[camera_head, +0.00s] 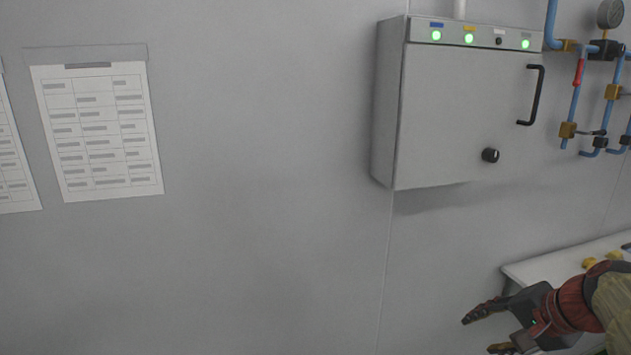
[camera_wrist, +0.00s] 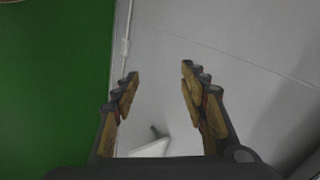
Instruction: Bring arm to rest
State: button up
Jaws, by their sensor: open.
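My gripper (camera_head: 486,330) is at the lower right of the head view, at the end of my red and dark arm. Its fingers point left, in front of the grey wall and beside a white table. In the wrist view my gripper (camera_wrist: 158,88) shows two yellowish-brown fingers spread apart with nothing between them. It is open and empty. Most of my arm is outside the head view.
A grey cabinet (camera_head: 465,110) with green lights and a black handle hangs on the wall. Blue pipes (camera_head: 573,105) with a gauge are at right. A white table (camera_head: 545,266) stands behind my arm. Paper sheets (camera_head: 100,135) hang at left. A green surface (camera_wrist: 55,80) fills the wrist view's left.

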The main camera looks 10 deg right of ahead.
jog(key=s+a+f+n, duration=0.1)
jog(key=s+a+n, duration=0.2)
jog(key=a, duration=0.5)
jog(key=s+a+f+n+g, duration=0.1)
jog(key=s+a+f+n, duration=0.1)
jog(key=a+n, duration=0.4)
jog(key=s+a+f+n, duration=0.2)
jog(key=s+a+n, duration=0.3)
jog(key=a, duration=0.4)
jog(key=shift+a+g+h, duration=0.3)
jog(key=shift+a, duration=0.1)
